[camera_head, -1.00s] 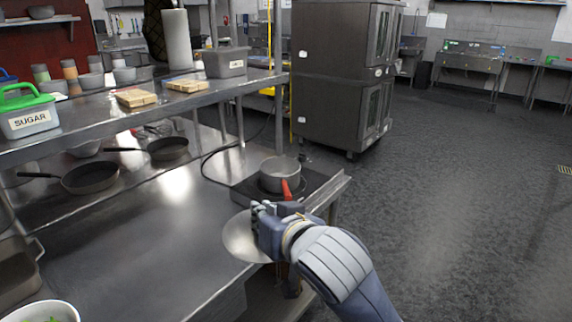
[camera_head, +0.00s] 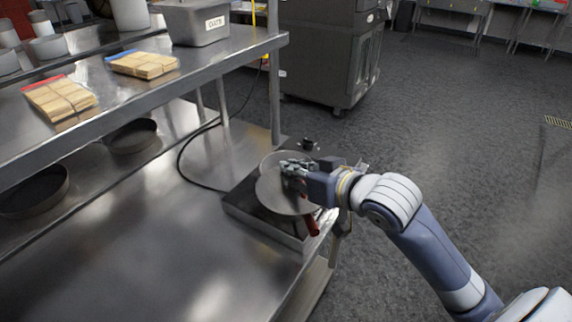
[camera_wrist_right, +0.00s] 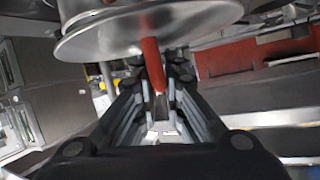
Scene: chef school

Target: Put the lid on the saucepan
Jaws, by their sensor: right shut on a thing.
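The round metal lid (camera_head: 272,198) is held by my right gripper (camera_head: 290,170) over the saucepan. The gripper is shut on it near its top. In the right wrist view, the lid (camera_wrist_right: 95,40) fills the upper part, just beyond the fingers (camera_wrist_right: 165,85). The saucepan (camera_head: 267,158) is mostly hidden behind the lid, with a bit of its rim showing. Its red handle (camera_head: 312,226) sticks out toward the front right, and a red handle (camera_wrist_right: 152,62) also shows in the wrist view. I cannot tell whether lid and pan touch. My left gripper is not in view.
The saucepan stands on a dark hob (camera_head: 240,205) at the right end of the steel counter (camera_head: 150,255). A shelf above holds wooden blocks (camera_head: 60,97) and a grey labelled bin (camera_head: 195,22). Dark frying pans (camera_head: 132,136) lie under it. Counter space left of the hob is clear.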

